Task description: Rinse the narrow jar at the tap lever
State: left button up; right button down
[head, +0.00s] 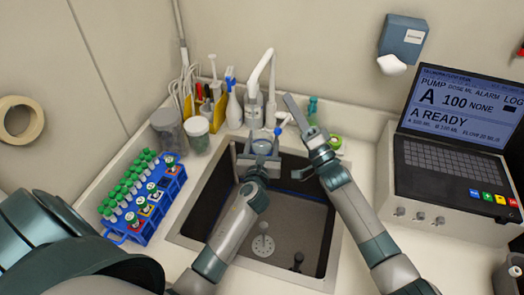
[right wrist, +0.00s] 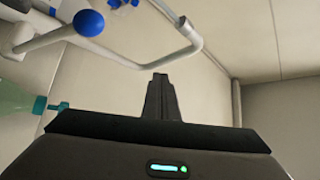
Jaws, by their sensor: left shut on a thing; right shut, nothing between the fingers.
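The narrow jar (head: 262,147) looks like a small clear vessel, mostly hidden by my left gripper (head: 257,158). That gripper is shut on it over the back of the sink, just below the tap. The white tap (head: 262,68) stands behind the sink with a curved pipe. The tap lever (head: 279,130) has a blue end; its blue knob (right wrist: 88,23) also shows in the right wrist view. My right gripper (head: 291,103) is shut and empty, to the right of the tap and lever. Its closed fingers (right wrist: 160,92) show no contact with the lever in the right wrist view.
The sink (head: 190,205) lies below both arms. A blue rack (head: 170,195) of green-capped tubes and two lidded jars stand left of it. Bottles and brushes line the back. A pump console (head: 455,185) stands right. A teal-capped bottle (right wrist: 22,103) is near my right gripper.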

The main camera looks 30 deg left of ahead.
dwell(0.3)
jog(key=c, duration=2.1)
grip_release()
jog(key=s+d+f+m+h, duration=0.1)
jog(key=s+d+f+m, duration=0.1)
jog(key=d+f+m, duration=0.2)
jog(key=s+d+f+m+g+h, duration=0.1)
jog(key=s+d+f+m, duration=0.1)
jog(key=d+f+m, duration=0.3)
notch_tip(320, 180, down, 7)
jog(key=m, duration=0.4)
jog(key=shift+s+r+m, duration=0.15)
jog(key=shift+s+m, duration=0.15)
jog(key=shift+s, duration=0.05)
jog(key=shift+a+r, duration=0.1)
jog(key=shift+a, duration=0.05)
send_near(284, 123)
jog(key=s+a+r, duration=0.1)
jog(key=a+r, duration=0.2)
jog(key=a, duration=0.2)
jog(key=shift+a, duration=0.2)
jog(key=shift+r, duration=0.15)
grip_shut()
